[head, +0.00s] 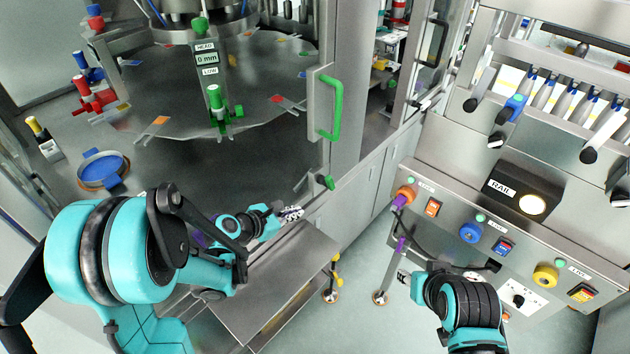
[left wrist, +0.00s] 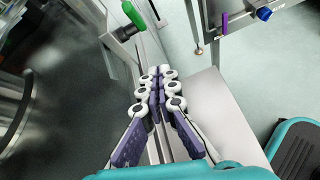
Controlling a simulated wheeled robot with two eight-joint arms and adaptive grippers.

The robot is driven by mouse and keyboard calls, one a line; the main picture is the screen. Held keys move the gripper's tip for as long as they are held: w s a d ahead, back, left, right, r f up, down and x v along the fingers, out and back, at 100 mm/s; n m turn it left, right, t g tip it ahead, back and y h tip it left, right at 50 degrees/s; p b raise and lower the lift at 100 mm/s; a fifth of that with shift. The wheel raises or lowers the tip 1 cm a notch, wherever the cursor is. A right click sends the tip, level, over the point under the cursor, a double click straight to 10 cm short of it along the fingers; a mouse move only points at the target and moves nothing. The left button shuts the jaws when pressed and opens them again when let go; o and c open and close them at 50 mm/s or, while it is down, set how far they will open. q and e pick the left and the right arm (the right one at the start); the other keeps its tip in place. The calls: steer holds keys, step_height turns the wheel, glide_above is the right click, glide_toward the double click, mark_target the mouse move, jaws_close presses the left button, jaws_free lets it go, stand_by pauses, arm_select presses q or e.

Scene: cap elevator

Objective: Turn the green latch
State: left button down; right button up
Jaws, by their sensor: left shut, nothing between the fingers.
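The green latch (head: 328,183) is a small green handle low on the machine's metal door post, below the large green door handle (head: 333,105). It also shows at the top of the left wrist view (left wrist: 131,14). My left gripper (head: 291,213) is below and to the left of the latch in the head view, with a visible gap to it. In the left wrist view its two segmented fingers (left wrist: 156,88) lie together, shut and empty, pointing toward the latch side.
A metal ledge (head: 275,275) lies under my left gripper. The control panel (head: 520,235) with colored knobs and switches stands to the right. A round machine table (head: 170,90) with small colored parts is behind at the left.

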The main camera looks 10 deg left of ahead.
arm_select(q)
step_height(320, 180, up, 3)
steer(key=a+n+t, duration=0.1)
steer(key=n, duration=0.2)
steer(key=b, duration=0.3)
glide_toward(329, 185)
steer(key=w+d+f, duration=0.2)
steer(key=w+f, duration=0.1)
steer(key=f, duration=0.1)
steer(key=shift+w+d+r+h+b, duration=0.3)
steer(key=shift+w+d+r, duration=0.1)
steer(key=shift+w+r, duration=0.2)
